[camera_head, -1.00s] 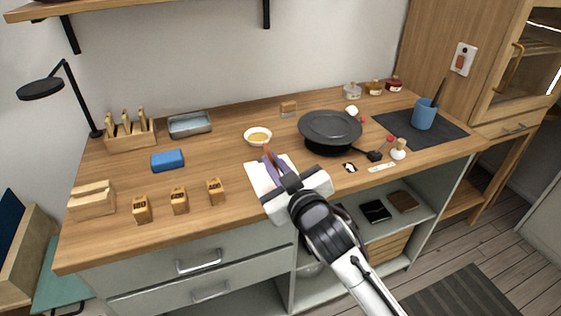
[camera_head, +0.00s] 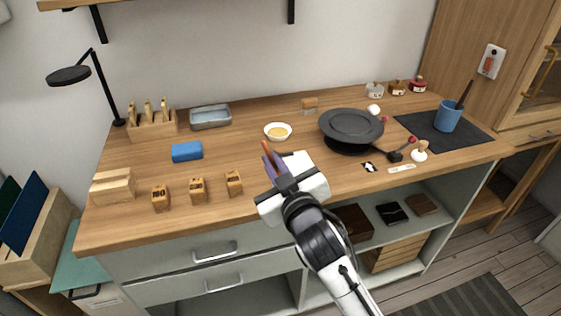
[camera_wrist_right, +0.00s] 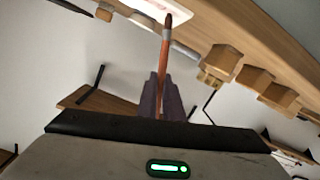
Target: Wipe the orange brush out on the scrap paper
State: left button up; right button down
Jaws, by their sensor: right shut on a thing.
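My right gripper (camera_head: 274,165) is shut on the orange brush (camera_head: 265,147), which points up and slightly left in the head view. In the right wrist view the brush (camera_wrist_right: 161,65) stands out between the dark fingers (camera_wrist_right: 162,98), with a darker reddish tip. The white scrap paper (camera_head: 299,160) lies on the counter, mostly hidden behind my gripper and wrist. The paper (camera_wrist_right: 150,7) also shows at the top of the wrist view, where the tip overlaps its edge; I cannot tell whether they touch. My left gripper is out of view.
A white bowl (camera_head: 278,132) of amber liquid stands behind the paper. Three marked wooden blocks (camera_head: 198,190) stand left of my gripper, with a blue block (camera_head: 187,151) behind them. A black round dish (camera_head: 350,128) stands to the right. Counter between the blue block and bowl is clear.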

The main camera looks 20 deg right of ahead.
jog(key=shift+a+f, duration=0.1)
jog(key=shift+a, duration=0.15)
jog(key=shift+p, duration=0.3)
jog(key=shift+d+p, duration=0.5)
jog(key=shift+d, duration=0.5)
jog(key=shift+w+d+p, duration=0.1)
jog(key=shift+d+p, duration=0.95)
jog(key=shift+d, duration=2.65)
jog(key=shift+w+a, duration=0.2)
jog(key=shift+a, duration=0.65)
jog(key=shift+w+a, duration=0.25)
jog(key=shift+a, duration=0.6)
jog(key=shift+w+a, duration=0.2)
jog(key=shift+a, duration=0.65)
jog(key=shift+w+a+b, duration=0.15)
jog(key=shift+a, duration=0.4)
jog(key=shift+w+a+b, duration=0.15)
jog(key=shift+a, duration=0.35)
jog(key=shift+a, duration=0.15)
